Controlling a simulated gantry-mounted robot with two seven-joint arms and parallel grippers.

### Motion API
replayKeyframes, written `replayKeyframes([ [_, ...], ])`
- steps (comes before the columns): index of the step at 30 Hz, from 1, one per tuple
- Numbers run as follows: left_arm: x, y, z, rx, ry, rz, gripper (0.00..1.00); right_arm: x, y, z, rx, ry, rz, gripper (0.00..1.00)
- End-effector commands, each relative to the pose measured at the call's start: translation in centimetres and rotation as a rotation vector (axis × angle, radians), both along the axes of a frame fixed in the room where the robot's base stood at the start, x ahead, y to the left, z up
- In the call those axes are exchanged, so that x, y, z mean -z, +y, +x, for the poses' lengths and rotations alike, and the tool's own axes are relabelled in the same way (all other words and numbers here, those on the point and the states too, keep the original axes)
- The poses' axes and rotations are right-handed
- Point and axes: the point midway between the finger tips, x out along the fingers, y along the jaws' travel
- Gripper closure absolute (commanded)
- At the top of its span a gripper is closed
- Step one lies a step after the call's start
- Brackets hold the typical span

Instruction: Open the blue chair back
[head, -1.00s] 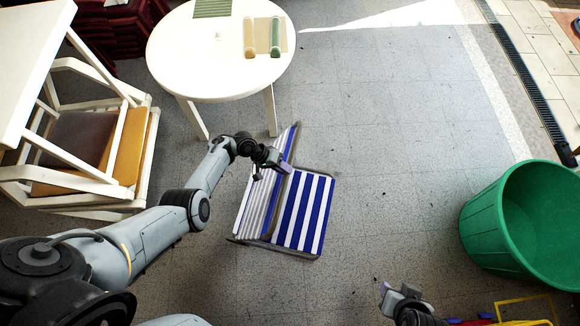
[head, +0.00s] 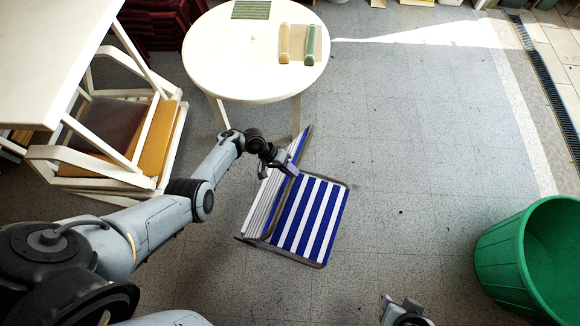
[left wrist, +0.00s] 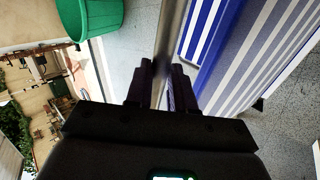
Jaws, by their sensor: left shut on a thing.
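The blue and white striped chair stands low on the grey floor in the middle of the head view. Its seat (head: 312,215) lies flat to the right, and its back (head: 268,198) rises at a tilt on the left. My left gripper (head: 291,168) is at the upper edge of the back. In the left wrist view, the left gripper (left wrist: 160,88) is shut on the metal frame bar (left wrist: 168,45) of the chair back, with striped fabric (left wrist: 235,55) beside it. My right gripper (head: 400,306) is at the bottom edge, partly cut off, and its jaws are unclear.
A round white table (head: 255,80) stands just behind the chair, holding two rolls. White chairs with orange cushions (head: 155,135) stand at the left. A green bin (head: 500,265) is at the right. The floor right of the chair is clear.

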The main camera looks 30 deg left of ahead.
Motion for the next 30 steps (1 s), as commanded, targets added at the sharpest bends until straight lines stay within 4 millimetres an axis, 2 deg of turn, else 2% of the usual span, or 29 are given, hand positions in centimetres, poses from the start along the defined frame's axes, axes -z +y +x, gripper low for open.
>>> replayKeyframes([
  [15,0.13,0.23,-0.03,-0.005,0.003,0.003,1.00,0.00,0.31,0.03,0.006,0.000,0.012,0.57],
  [16,0.13,0.23,-0.03,-0.005,0.003,0.003,0.73,-0.01,0.32,0.02,0.007,0.000,0.012,0.57],
  [20,0.11,0.20,-0.03,-0.004,0.002,0.003,0.53,-0.01,0.31,0.03,0.007,0.000,0.012,0.57],
  [30,-0.13,0.20,-0.02,-0.003,0.000,0.001,0.52,-0.14,0.26,0.04,0.004,-0.001,0.009,0.57],
])
